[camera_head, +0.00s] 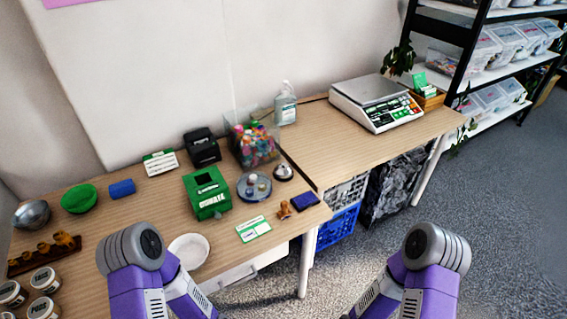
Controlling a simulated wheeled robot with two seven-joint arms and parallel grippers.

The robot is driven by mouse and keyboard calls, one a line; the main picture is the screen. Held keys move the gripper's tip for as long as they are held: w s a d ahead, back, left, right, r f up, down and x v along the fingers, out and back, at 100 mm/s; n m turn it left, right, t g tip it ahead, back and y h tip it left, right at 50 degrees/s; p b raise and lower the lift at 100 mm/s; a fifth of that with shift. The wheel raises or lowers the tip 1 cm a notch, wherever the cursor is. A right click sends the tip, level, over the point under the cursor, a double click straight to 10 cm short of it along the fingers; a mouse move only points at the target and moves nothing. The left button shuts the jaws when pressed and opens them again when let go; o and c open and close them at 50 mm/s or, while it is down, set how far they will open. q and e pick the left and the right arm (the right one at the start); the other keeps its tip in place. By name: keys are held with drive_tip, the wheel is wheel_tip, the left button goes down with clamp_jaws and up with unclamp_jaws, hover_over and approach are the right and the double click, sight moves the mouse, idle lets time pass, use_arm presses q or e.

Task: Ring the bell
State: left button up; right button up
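A small silver bell (283,172) with a dark base stands on the wooden table (240,239), close to the right end of that table and near the seam with the second table. It stands upright and nothing covers it. Only purple and grey links of my two arms show at the bottom of the view, left and right of centre. Neither gripper is visible, and nothing of mine touches the bell.
Around the bell are a round dish (254,187), a clear bin of colourful items (254,145), a wooden stamp (284,210) and a blue ink pad (304,201). A green donation box (207,193) stands to the left. A scale (375,102) sits on the second table.

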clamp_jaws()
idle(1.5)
